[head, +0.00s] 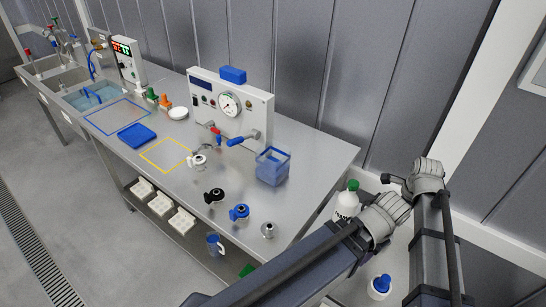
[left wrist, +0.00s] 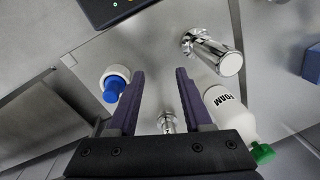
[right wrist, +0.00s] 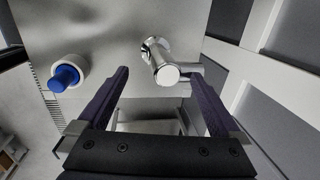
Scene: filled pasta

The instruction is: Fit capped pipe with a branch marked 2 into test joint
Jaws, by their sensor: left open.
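My left gripper (left wrist: 155,85) is open and empty in the left wrist view. My right gripper (right wrist: 160,85) is open and empty in the right wrist view. In the head view both arms reach to the right of the bench; their fingertips cannot be made out. Small pipe fittings stand on the bench: one white-topped (head: 198,160), one black (head: 214,196), one blue (head: 239,212), one bare metal (head: 268,230). No mark 2 is legible. Pipework with red and blue handles (head: 217,137) is at the front of the gauge panel (head: 250,110). Chrome fittings show below the left (left wrist: 215,57) and right grippers (right wrist: 166,73).
A blue open bin (head: 272,167) stands near the bench's right end. A green-capped FOAM bottle (left wrist: 225,110) and a blue-capped bottle (left wrist: 113,83) stand near my grippers. A blue tray (head: 137,135) and a yellow outlined square (head: 166,155) are on the bench, left of the fittings.

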